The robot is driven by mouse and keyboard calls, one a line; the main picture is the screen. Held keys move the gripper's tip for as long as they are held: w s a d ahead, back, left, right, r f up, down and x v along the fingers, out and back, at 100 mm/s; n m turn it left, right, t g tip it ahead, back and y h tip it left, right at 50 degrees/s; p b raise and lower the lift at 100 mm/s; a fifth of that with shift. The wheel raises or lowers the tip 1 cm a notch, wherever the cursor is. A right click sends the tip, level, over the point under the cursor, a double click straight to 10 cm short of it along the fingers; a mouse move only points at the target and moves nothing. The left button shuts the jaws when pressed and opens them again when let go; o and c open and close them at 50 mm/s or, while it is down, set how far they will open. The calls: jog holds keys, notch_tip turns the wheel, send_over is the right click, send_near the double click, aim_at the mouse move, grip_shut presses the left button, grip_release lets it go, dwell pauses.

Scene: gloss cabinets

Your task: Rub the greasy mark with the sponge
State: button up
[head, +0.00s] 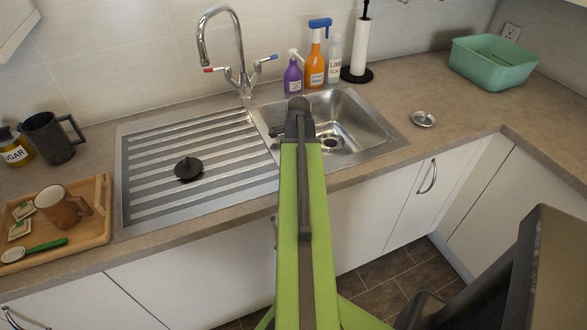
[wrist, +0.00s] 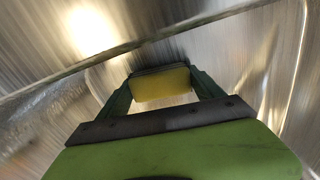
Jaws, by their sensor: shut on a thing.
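In the wrist view, my gripper (wrist: 160,76) is shut on a yellow sponge (wrist: 162,88), with one green finger on each side of it. The sponge is close to shiny brushed metal; I cannot tell if it touches. In the head view, my arm reaches over the steel sink (head: 372,122), and its dark end hides the sponge and the fingers. A dull, mottled patch shows on the metal at the left of the wrist view; I cannot tell whether it is the greasy mark or a reflection.
The tap (head: 238,55) stands behind the sink. A purple bottle (head: 293,76), an orange bottle (head: 314,70) and a clear bottle stand beyond it. A wooden tray (head: 88,225) is at left, a green basin (head: 492,65) at right.

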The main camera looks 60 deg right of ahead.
jog(key=shift+s+d, duration=0.75)
jog(key=shift+d, duration=0.5)
jog(key=shift+s+d, duration=0.8)
jog(key=shift+d, duration=0.45)
jog(key=shift+s+d, duration=0.75)
jog(key=shift+d, duration=0.5)
jog(key=shift+f, duration=0.15)
jog(key=shift+w+a, duration=0.25)
jog(key=shift+a, duration=0.4)
jog(key=shift+w+a+r, duration=0.1)
jog(key=shift+w+a, duration=0.45)
jog(key=shift+a, duration=0.25)
jog(key=shift+w+a+r, duration=0.1)
jog(key=shift+w+a, duration=0.4)
jog(key=shift+a, duration=0.3)
jog(key=shift+w+a, duration=0.55)
jog(key=shift+a, duration=0.25)
jog(key=shift+w+a+f, duration=0.1)
jog(key=shift+w+a, duration=0.4)
jog(key=shift+a, duration=0.3)
jog(key=shift+w+a, duration=0.45)
jog(key=shift+a, duration=0.35)
notch_tip(320, 180, up, 6)
jog(key=p, duration=0.5)
jog(key=shift+p, duration=0.35)
